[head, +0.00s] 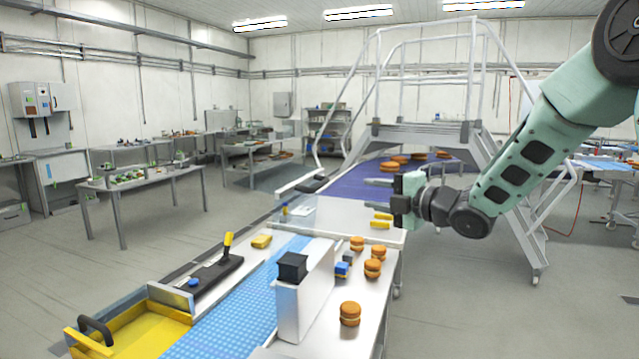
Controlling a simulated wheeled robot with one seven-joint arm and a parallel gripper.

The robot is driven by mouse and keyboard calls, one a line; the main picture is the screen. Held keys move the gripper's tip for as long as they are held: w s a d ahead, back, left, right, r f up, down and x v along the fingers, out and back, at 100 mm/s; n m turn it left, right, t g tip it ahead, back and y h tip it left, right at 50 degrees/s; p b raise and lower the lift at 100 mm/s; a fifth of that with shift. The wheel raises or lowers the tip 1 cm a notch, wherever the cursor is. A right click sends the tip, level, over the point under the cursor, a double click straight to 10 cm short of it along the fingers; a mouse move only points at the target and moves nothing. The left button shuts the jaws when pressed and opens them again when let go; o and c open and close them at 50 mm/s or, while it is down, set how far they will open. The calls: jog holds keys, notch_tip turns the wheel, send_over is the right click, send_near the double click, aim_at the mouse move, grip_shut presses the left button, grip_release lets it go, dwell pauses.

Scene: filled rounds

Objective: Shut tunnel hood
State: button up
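The tunnel hood appears to be the clear panel (335,214) spanning the conveyor line in the middle of the head view. Its far side lies by the purple belt, its near side by the blue belt. I cannot tell its exact tilt. My gripper (372,194) is just above and beside its right end, pointing left, its fingers apart with nothing visible between them. Two short yellow pieces (381,221) show just below my gripper, near the hood's right edge; I cannot tell what they belong to. No contact between gripper and hood is clear.
A blue belt (225,325) runs toward me, with a white upright housing (305,300) beside it. Several filled rounds (350,313) stand on the right ledge. A yellow tray (150,335) is at front left. A stepped platform (420,135) rises behind.

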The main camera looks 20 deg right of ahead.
aim_at(322, 184)
jog(key=p+x, duration=0.6)
jog(key=x, duration=0.9)
jog(key=shift+w+a+r, duration=0.1)
jog(key=shift+w+a, duration=0.05)
jog(key=shift+a, duration=0.15)
jog(key=shift+w+a+f+p, duration=0.2)
jog(key=shift+w+a+p, duration=0.2)
jog(key=shift+w, duration=0.15)
grip_shut()
